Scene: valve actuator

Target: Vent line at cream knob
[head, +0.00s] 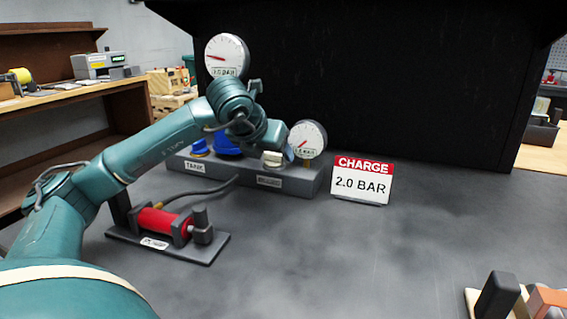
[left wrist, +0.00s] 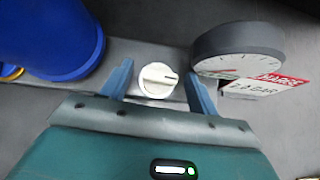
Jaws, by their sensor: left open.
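The cream knob (head: 272,159) sits on the right part of a grey manifold block (head: 300,180), below a small round gauge (head: 308,138). It also shows in the left wrist view (left wrist: 157,80), with its dark pointer mark toward the right. My left gripper (left wrist: 159,72) is open, with one blue finger on each side of the knob. A gap shows between the knob and each finger; contact is not visible. In the head view the gripper (head: 285,150) is partly hidden by its wrist. My right gripper is not in view.
A larger gauge (head: 227,56) stands above. A red-cylinder pump (head: 163,223) connects by hose. A sign (head: 361,181) reads "CHARGE 2.0 BAR". The table's right middle is clear.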

